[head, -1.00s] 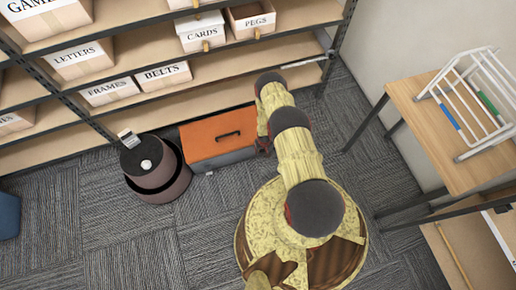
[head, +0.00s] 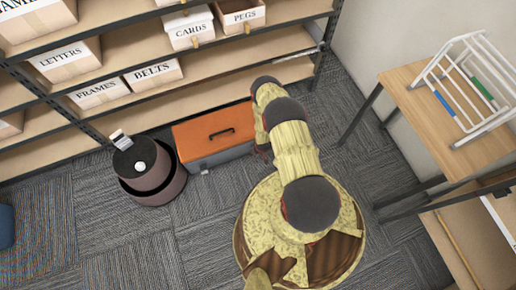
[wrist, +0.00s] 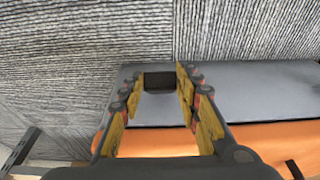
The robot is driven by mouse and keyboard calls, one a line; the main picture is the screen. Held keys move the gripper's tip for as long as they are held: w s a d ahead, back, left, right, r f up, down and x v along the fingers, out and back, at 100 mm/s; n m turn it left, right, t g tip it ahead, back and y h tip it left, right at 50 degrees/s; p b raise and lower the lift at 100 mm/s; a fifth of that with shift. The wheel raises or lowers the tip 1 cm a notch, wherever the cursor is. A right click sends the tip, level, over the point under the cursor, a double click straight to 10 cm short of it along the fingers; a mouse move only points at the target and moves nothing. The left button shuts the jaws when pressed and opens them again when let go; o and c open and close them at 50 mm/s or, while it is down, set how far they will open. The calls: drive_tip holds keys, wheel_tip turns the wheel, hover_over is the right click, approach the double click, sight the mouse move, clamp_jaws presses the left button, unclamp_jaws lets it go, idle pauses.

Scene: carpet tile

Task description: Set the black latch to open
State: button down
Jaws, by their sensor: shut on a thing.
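The toolbox has an orange lid (head: 212,128) and a grey lower body (head: 225,156), and stands on the carpet against the shelves. In the wrist view its grey part (wrist: 255,88) lies above the orange lid (wrist: 160,143). The black latch (wrist: 159,82) is a small dark block at the grey part's edge, between my fingertips. My gripper (wrist: 161,78) is shut on the latch, with a yellow finger on each side. Whether the latch is open or closed I cannot tell. In the head view my arm hides the latch and the box's right end.
A dark round container (head: 152,172) stands just left of the toolbox. Shelves with labelled boxes (head: 188,28) rise behind. A wooden table (head: 415,105) with a white rack (head: 470,85) is at the right. The carpet (head: 130,235) at front left is clear.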

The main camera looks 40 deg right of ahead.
drive_tip(key=shift+s+a+f, duration=0.2)
drive_tip(key=shift+s, duration=0.35)
drive_tip(key=shift+s+a+f, duration=0.2)
drive_tip(key=shift+s, duration=0.3)
drive_tip(key=c, duration=1.7)
unclamp_jaws()
drive_tip(key=shift+c, duration=0.2)
drive_tip(key=o, duration=0.5)
drive_tip(key=shift+w+d+r, duration=0.15)
drive_tip(key=shift+w+d, duration=0.05)
drive_tip(key=shift+w, duration=0.25)
drive_tip(key=shift+w, duration=0.1)
drive_tip(key=v, duration=1.2)
